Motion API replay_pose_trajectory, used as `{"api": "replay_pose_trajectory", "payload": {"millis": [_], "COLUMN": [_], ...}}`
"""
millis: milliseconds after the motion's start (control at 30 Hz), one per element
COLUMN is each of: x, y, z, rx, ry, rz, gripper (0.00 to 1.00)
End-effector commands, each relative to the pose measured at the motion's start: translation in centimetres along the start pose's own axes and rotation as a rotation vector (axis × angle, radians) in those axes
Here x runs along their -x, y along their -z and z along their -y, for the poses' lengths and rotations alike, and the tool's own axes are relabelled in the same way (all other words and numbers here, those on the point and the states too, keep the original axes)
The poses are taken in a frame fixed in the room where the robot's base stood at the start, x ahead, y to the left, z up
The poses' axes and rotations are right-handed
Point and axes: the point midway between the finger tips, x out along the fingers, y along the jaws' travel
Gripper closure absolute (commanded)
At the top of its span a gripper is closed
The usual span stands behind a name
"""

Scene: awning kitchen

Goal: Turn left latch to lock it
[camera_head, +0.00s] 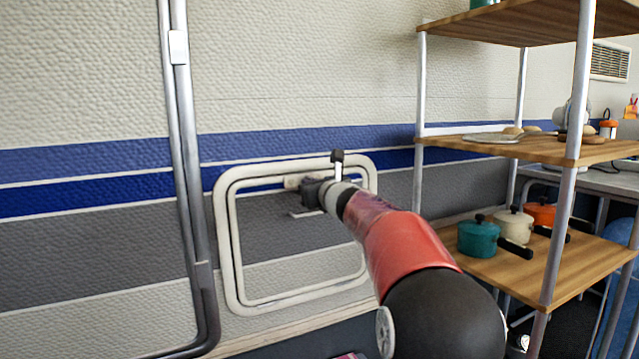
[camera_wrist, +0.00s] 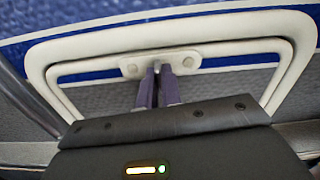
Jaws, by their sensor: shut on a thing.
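A hatch door (camera_head: 232,250) with a rounded cream frame is set in the striped wall, and it also shows in the wrist view (camera_wrist: 62,92). A pale latch plate (camera_wrist: 130,66) with a screw at each end sits at the top middle of the hatch; part of it shows in the head view (camera_head: 291,182). My gripper (camera_wrist: 161,72) reaches up to the middle of this plate, its two fingers close together and shut on the small latch handle (camera_wrist: 157,65). The fingers hide most of the handle, so its angle is hard to tell. In the head view my gripper (camera_head: 306,190) covers part of the hatch's top edge.
Bent metal poles (camera_head: 182,120) run down the wall left of the hatch. A wooden shelf rack (camera_head: 560,275) with pots, including a teal pot (camera_head: 478,238), stands close on the right of my arm.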

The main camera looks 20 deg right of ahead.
Motion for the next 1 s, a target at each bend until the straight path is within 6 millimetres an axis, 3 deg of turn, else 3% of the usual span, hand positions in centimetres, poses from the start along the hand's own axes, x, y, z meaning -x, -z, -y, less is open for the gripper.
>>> {"api": "replay_pose_trajectory", "payload": {"millis": [33,533,567,700,1000], "x": [0.23,0.24,0.24,0.18,0.25], "y": [-0.81,-0.7,-0.71,-0.53,-0.2], "z": [0.36,0.45,0.46,0.36,0.18], "rx": [-0.006,-0.019,-0.019,-0.02,-0.021], "ry": [0.007,0.009,0.009,0.007,0.003], "rz": [0.011,0.01,0.01,0.008,0.003], "gripper": [1.0,1.0,0.9,0.72,0.72]}}
